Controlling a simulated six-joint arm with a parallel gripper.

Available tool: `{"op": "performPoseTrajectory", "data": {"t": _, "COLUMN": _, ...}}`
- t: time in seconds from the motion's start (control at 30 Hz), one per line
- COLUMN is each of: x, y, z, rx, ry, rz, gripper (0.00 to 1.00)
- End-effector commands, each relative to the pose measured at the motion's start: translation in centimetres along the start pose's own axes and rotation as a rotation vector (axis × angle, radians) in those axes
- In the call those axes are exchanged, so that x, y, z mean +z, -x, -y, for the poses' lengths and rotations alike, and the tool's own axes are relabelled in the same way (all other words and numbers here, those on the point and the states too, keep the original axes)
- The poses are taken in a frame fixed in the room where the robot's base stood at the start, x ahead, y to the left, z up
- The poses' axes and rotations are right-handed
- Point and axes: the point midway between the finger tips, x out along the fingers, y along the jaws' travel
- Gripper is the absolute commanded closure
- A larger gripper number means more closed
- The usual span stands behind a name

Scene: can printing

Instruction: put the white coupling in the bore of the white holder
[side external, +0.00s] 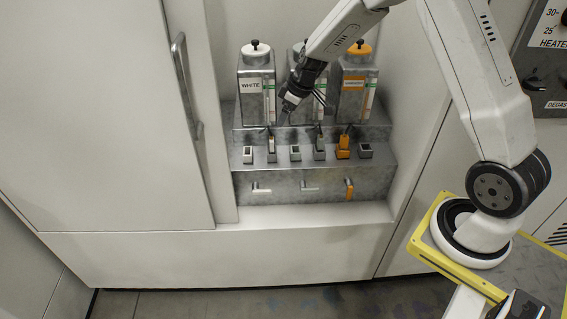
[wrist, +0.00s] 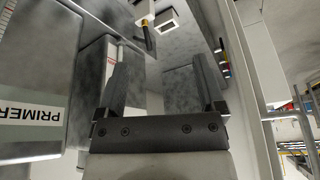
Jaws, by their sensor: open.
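The white coupling (side external: 271,146) looks like a small pale upright block with a dark tube at its top, on the grey ledge in front of the bottle labelled WHITE. It also seems to show near the top of the wrist view (wrist: 148,36). The white holder (side external: 247,154), a small square block with a dark opening, stands just left of it. It appears as a pale square frame in the wrist view (wrist: 168,19). My gripper (side external: 284,113) hangs above and behind the coupling, apart from it. In the wrist view its fingers (wrist: 160,75) are apart and empty.
Behind stand the white bottle (side external: 256,85), the PRIMER bottle (wrist: 35,80), partly hidden by my arm in the side view, and an orange-capped bottle (side external: 355,88). An orange coupling (side external: 343,148) and other holders share the ledge. Small taps (side external: 262,189) stick out below.

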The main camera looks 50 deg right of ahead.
Motion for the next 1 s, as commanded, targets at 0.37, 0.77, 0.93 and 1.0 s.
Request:
{"op": "performPoseTrajectory", "data": {"t": 0.37, "x": 5.3, "y": 5.6, "z": 8.8, "rx": 0.042, "ry": -0.147, "rz": 0.084, "gripper": 0.12}}
{"op": "performPoseTrajectory", "data": {"t": 0.77, "x": 13.4, "y": 9.7, "z": 15.9, "rx": 0.102, "ry": -0.293, "rz": 0.121, "gripper": 0.12}}
{"op": "performPoseTrajectory", "data": {"t": 0.93, "x": 15.0, "y": 10.2, "z": 16.9, "rx": 0.112, "ry": -0.321, "rz": 0.124, "gripper": 0.12}}
{"op": "performPoseTrajectory", "data": {"t": 1.0, "x": 15.3, "y": 10.3, "z": 17.0, "rx": 0.114, "ry": -0.325, "rz": 0.125, "gripper": 0.12}}
